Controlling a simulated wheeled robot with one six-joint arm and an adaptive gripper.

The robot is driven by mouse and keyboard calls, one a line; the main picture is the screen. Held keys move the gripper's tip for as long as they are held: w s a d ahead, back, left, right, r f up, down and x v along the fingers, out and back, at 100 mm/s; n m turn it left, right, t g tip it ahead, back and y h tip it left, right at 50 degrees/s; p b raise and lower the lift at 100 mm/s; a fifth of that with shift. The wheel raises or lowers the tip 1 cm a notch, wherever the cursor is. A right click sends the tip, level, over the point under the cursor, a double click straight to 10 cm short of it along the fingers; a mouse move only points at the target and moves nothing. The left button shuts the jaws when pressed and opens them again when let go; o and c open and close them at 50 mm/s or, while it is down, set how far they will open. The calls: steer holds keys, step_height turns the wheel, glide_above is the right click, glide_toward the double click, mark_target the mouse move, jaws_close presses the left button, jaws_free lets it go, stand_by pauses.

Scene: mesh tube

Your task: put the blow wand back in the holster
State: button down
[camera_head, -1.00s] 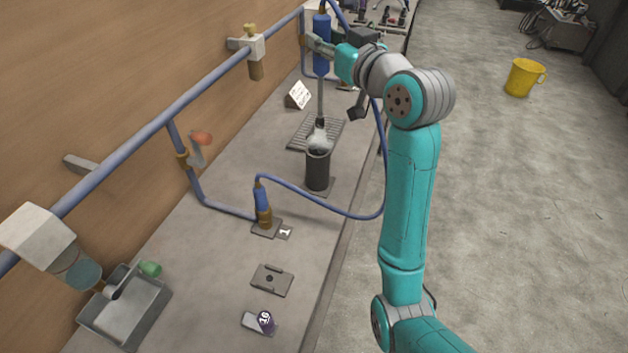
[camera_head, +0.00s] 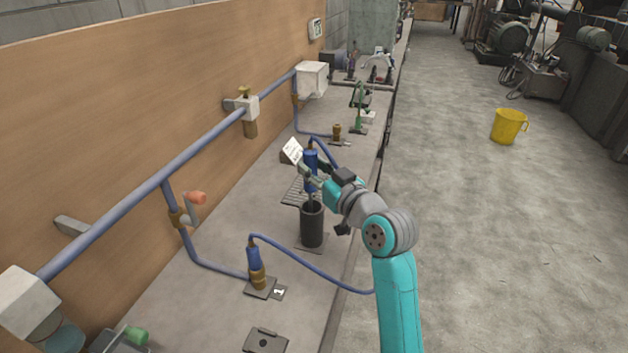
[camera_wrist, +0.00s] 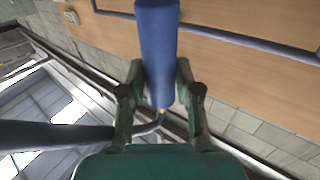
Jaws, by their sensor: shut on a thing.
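The blow wand has a blue handle (camera_head: 311,162) and stands about upright over the dark cylindrical holster (camera_head: 312,228). Only a short piece of its shaft shows between handle and holster mouth; the lower end is hidden, apparently inside the holster. My gripper (camera_head: 312,180) is shut on the blue handle from the right side, just above the holster rim. In the wrist view the handle (camera_wrist: 158,50) sits between both green fingers.
A blue hose runs to a blue and brass fitting (camera_head: 255,265) on the bench left of the holster. A wall pipe (camera_head: 130,205) runs along the left. A yellow bucket (camera_head: 509,126) stands on the floor.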

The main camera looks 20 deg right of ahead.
steer(key=shift+f, duration=1.75)
steer(key=c, duration=0.8)
jaws_free()
steer(key=v, duration=1.2)
